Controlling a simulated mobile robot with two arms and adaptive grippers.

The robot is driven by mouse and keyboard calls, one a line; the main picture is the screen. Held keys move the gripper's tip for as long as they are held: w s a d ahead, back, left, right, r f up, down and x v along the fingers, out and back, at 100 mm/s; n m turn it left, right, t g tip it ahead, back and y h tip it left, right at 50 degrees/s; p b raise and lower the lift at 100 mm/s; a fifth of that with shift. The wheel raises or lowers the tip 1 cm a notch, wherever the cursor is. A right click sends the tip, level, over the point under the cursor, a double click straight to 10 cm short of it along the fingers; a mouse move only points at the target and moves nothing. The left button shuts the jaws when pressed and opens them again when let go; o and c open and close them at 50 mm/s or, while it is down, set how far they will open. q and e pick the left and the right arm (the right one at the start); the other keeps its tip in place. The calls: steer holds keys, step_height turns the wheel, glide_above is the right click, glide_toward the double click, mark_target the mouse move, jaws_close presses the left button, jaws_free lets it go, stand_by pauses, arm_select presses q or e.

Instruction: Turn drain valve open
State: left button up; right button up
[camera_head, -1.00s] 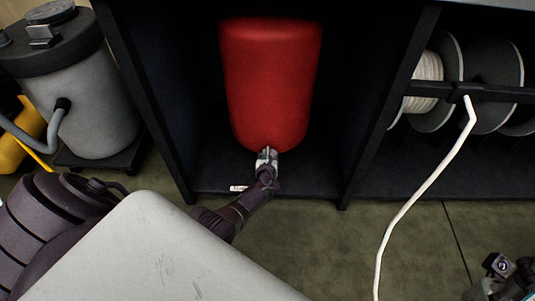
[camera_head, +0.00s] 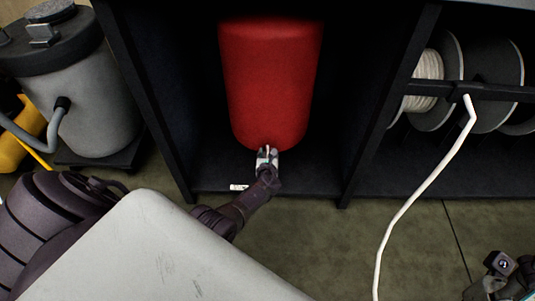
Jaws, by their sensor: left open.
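A red tank (camera_head: 272,80) hangs or stands inside a dark cabinet bay in the middle of the view. My left gripper (camera_head: 267,151) is at the tank's rounded bottom, with its fingertips against or just under it. It is open. The drain valve cannot be made out; the gripper covers the spot under the tank. A small white label (camera_head: 238,187) sits on the cabinet's lower front edge, left of my gripper. Part of my right arm (camera_head: 502,270) shows at the bottom right corner; its fingers cannot be seen.
Dark cabinet walls stand close on both sides of the tank. Cable spools (camera_head: 440,80) are in the right bay, with a white hose (camera_head: 425,190) hanging to the floor. A grey vacuum canister (camera_head: 85,95) stands at the left. Floor in front is clear.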

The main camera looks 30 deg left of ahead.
arm_select(q)
steer(key=shift+s+d+r, duration=0.1)
steer(key=shift+s+d, duration=0.25)
steer(key=shift+d, duration=0.05)
steer(key=v, duration=1.1)
steer(key=shift+a, duration=0.15)
steer(key=shift+r, duration=0.1)
